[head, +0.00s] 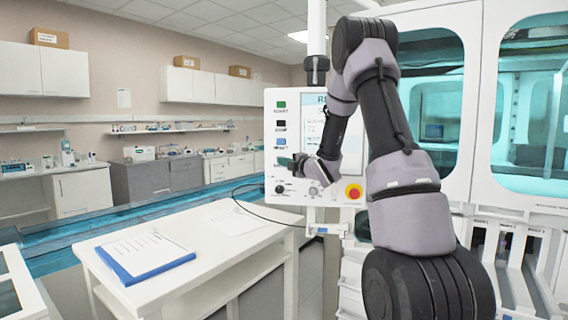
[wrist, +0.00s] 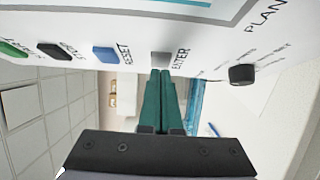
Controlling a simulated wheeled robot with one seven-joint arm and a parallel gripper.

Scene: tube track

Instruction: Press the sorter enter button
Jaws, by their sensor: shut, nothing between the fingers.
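The sorter's control panel (head: 312,106) is a white upright board with a column of coloured buttons. In the wrist view the grey ENTER button (wrist: 161,59) sits to the right of the blue RESET button (wrist: 106,54). My gripper (wrist: 161,73) is shut, its green fingers together and empty, with the tips right by the ENTER button. I cannot tell whether they touch it. In the head view my gripper (head: 287,161) is at the panel's lower left, below the blue button (head: 281,141), and hides the ENTER button.
Black STOP (wrist: 54,50) and green START (wrist: 13,47) buttons lie further along the row. A black knob (wrist: 242,74) is on the other side. A red emergency stop (head: 353,192) sits at the panel's lower right. A white table (head: 215,260) with papers stands at left.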

